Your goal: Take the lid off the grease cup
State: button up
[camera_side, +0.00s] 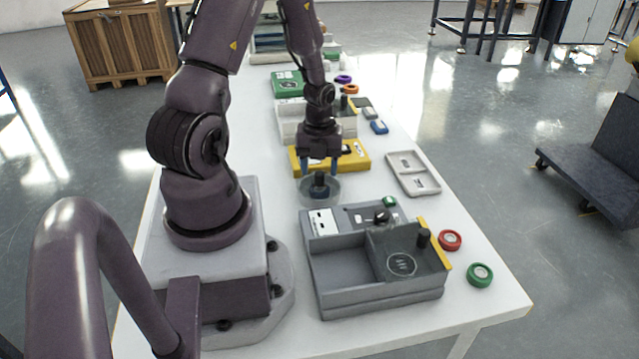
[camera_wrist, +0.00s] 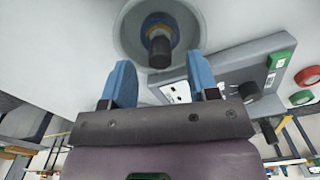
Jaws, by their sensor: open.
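In the wrist view the round grey cup (camera_wrist: 133,40) is at the top centre, with the dark knob (camera_wrist: 159,50) on a blue and brass-coloured base. I cannot tell the lid's edge from the cup. My gripper (camera_side: 319,171) points down above the cup, its blue fingers apart and empty. In the wrist view the fingertips (camera_wrist: 160,66) lie either side of the knob's line.
A grey compartment tray (camera_side: 340,283) stands close by in front. A yellow case (camera_side: 352,157) lies behind the cup. A flat pale tray (camera_side: 413,172) is to the right. Red (camera_side: 450,240) and green (camera_side: 480,274) rings lie near the table's right edge.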

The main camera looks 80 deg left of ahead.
aim_at(319, 180)
jog(key=shift+f, duration=1.35)
grip_shut()
